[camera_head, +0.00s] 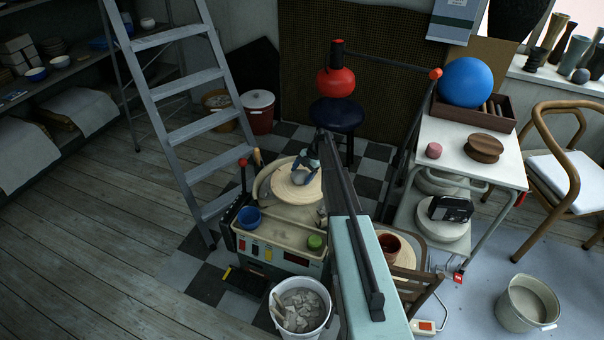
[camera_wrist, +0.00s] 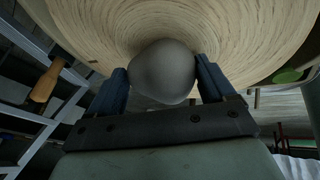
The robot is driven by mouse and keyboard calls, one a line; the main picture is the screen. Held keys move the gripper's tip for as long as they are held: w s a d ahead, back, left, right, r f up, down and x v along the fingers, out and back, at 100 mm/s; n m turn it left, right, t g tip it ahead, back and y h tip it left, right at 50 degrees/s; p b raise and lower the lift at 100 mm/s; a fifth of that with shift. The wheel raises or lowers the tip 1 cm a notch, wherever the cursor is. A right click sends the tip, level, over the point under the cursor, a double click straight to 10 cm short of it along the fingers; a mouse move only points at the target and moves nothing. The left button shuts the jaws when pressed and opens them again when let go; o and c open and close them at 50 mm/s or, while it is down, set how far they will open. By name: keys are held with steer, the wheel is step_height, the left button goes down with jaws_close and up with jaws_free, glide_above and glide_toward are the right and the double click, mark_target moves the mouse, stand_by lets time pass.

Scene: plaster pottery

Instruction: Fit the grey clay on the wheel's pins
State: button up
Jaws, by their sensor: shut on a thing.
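The grey clay (camera_wrist: 163,72) is a smooth rounded lump in the wrist view. It sits between the two blue fingers of my gripper (camera_wrist: 162,84), which is shut on it. Behind it the pale, ringed wheel disc (camera_wrist: 228,30) fills the top of the wrist view. In the head view my gripper (camera_head: 304,170) is over the wheel disc (camera_head: 296,188), towards its back right. The clay is mostly hidden there by the gripper. I see no pins in either view. I cannot tell whether the clay touches the disc.
The wheel's tray holds a blue cup (camera_head: 249,217) and a green lump (camera_head: 315,242). A white bucket (camera_head: 300,305) stands in front. A ladder (camera_head: 190,90) stands to the left.

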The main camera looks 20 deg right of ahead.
stand_by(0.4)
steer(key=o, duration=1.8)
steer(key=shift+c, duration=0.2)
steer(key=shift+f, duration=0.1)
steer(key=v, duration=1.3)
steer(key=shift+d+r, duration=0.15)
steer(key=shift+r, duration=0.25)
steer(key=s+a+f+m+g+h, duration=0.1)
steer(key=s+a+f+m, duration=0.1)
steer(key=s+a+m, duration=0.55)
steer(key=s+a+f+m+h, duration=0.2)
steer(key=s+a+f+m, duration=0.15)
steer(key=s+a, duration=0.7)
steer(key=s+a+m+h, duration=0.1)
steer(key=s+a+m, duration=0.5)
steer(key=s, duration=0.3)
steer(key=s+a+m+h, duration=0.1)
steer(key=s+a+m, duration=0.5)
steer(key=s, duration=0.2)
steer(key=s+f+g, duration=0.3)
steer(key=s+f, duration=0.7)
steer(key=s, duration=0.4)
steer(key=s+f+g, duration=0.3)
steer(key=s+f, duration=0.7)
steer(key=s, duration=0.5)
steer(key=shift+s+d+f+g, duration=0.15)
steer(key=shift+d+f+g, duration=0.15)
steer(key=shift+g, duration=0.1)
